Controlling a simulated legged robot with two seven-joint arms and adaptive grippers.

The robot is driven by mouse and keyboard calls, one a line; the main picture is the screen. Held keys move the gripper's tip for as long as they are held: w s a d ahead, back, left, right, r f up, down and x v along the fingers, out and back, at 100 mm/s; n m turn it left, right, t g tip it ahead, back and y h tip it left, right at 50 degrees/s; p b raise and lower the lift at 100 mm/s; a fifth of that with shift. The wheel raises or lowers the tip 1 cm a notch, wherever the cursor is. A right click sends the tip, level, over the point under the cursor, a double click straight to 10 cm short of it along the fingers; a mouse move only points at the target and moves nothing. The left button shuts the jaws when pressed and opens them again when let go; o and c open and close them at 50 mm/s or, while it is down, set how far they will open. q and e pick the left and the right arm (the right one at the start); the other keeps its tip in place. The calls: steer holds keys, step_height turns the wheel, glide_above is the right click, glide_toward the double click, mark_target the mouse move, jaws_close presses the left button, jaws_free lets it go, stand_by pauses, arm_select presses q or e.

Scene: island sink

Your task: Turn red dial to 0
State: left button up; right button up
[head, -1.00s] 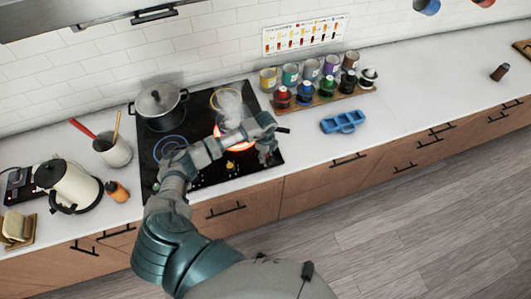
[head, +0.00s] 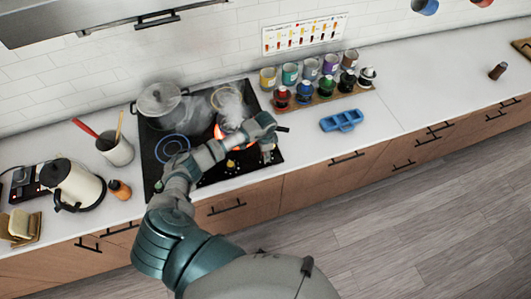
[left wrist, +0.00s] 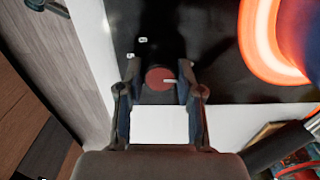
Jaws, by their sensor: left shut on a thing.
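The red dial (left wrist: 160,78) shows in the left wrist view as a round red knob on the black cooktop, with a pale mark pointing to the right. My left gripper (left wrist: 161,88) has one finger on each side of it and is shut on it. In the head view my left gripper (head: 267,152) is at the cooktop's (head: 163,155) front right, and the arm hides the dial there. Small pale marks lie on the black surface near the dial; I cannot read them. My right gripper is in neither view.
A burner glows orange (left wrist: 265,40) close to the gripper. Steam rises over the burners, near a lidded pot (head: 160,103). A kettle (head: 75,186) and utensil crock (head: 116,151) stand left.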

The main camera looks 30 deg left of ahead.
arm_select(q)
steer(key=shift+w+a+r+n, duration=0.1)
steer(key=shift+w+r+n, duration=0.15)
steer(key=shift+n, duration=0.15)
steer(key=o, duration=1)
steer(key=shift+o, duration=0.8)
steer(key=shift+s+f, duration=0.1)
steer(key=shift+f, duration=0.05)
step_height(320, 180, up, 12)
steer(key=shift+f, duration=0.1)
